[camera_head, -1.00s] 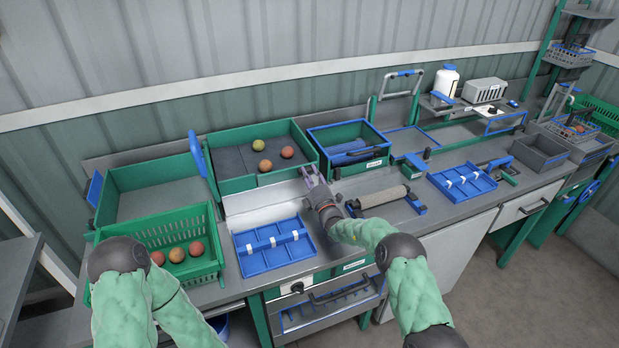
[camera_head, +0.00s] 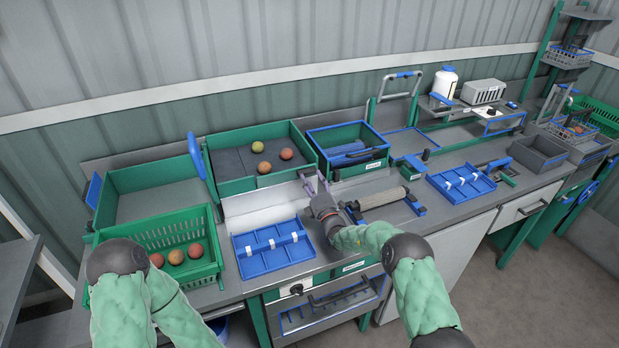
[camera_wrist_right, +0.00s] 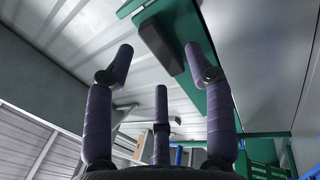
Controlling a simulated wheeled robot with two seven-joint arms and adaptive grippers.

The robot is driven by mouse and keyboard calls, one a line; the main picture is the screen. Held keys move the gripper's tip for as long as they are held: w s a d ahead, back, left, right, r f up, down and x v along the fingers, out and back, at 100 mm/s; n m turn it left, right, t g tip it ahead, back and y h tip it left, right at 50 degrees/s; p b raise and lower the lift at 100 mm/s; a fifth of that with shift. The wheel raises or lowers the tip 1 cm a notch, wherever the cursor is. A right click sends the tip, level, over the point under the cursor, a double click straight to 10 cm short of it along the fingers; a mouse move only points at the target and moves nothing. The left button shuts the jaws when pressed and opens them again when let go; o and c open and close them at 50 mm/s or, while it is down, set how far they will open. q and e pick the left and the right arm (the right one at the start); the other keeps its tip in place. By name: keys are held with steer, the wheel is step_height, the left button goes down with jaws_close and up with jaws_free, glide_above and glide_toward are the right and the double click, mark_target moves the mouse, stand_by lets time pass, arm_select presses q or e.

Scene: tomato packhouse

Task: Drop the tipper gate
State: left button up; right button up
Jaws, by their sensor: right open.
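The green tipper box (camera_head: 233,186) stands at the back centre of the bench with three tomatoes (camera_head: 264,167) in it, on a dark floor panel. I cannot clearly tell its gate apart from its walls. A pale sloping plate (camera_head: 255,217) lies in front of it. My right gripper (camera_head: 315,184) is open and empty, just right of that plate, near the box's front right corner. In the right wrist view its purple fingers (camera_wrist_right: 160,75) are spread, with a green panel (camera_wrist_right: 218,100) and a dark grey block (camera_wrist_right: 160,45) beyond them. My left gripper is not visible.
A blue divided tray (camera_head: 272,258) lies in front of the plate. A green basket of tomatoes (camera_head: 205,270) is at the left. A blue upright lever (camera_head: 197,157) stands left of the tipper box. A roller (camera_head: 382,199) and a blue-rimmed green bin (camera_head: 347,148) are to the right.

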steer(key=v, duration=0.9)
steer(key=shift+s, duration=0.2)
